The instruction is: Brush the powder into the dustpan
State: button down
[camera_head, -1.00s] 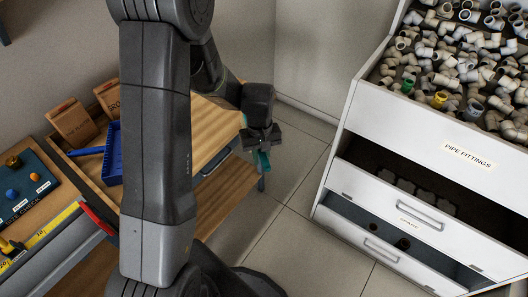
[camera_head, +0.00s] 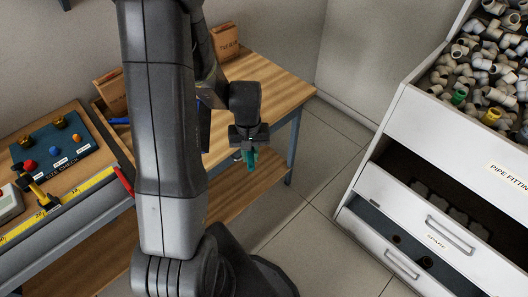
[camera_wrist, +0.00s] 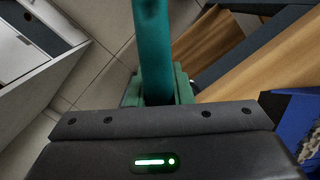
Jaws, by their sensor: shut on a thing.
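My gripper (camera_head: 249,146) hangs just in front of the wooden bench's front edge, above the floor. It is shut on a teal brush handle (camera_head: 249,160), taken to be the brush's. In the wrist view the teal handle (camera_wrist: 153,45) runs up from between the jaws; its bristles do not show. The blue dustpan is mostly hidden behind my arm in the head view, with its handle (camera_head: 120,121) showing at left. A blue piece, likely the dustpan (camera_wrist: 297,122), shows at the right edge of the wrist view. I see no powder.
The wooden bench top (camera_head: 275,75) is clear at its right end. Cardboard boxes (camera_head: 224,41) stand at its back. A white cabinet (camera_head: 430,195) with open drawers stands at right, with floor between.

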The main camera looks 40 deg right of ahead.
jog(key=w+a, duration=0.4)
jog(key=a, duration=0.2)
jog(key=w+a, duration=0.4)
jog(key=a, duration=0.2)
jog(key=w+a+p, duration=0.1)
jog(key=w+a, duration=0.3)
jog(key=a, duration=0.2)
jog(key=shift+w+a+r, duration=0.3)
jog(key=shift+w, duration=0.1)
notch_tip(320, 180, up, 6)
jog(key=p, duration=0.4)
jog(key=shift+w+a+f, duration=0.1)
jog(key=shift+f, duration=0.05)
jog(key=s+d+r+p, duration=0.2)
jog(key=s+d+r, duration=0.1)
jog(key=d, duration=0.1)
jog(key=shift+s+d, duration=0.15)
jog(key=shift+d, duration=0.25)
jog(key=shift+d+r, duration=0.1)
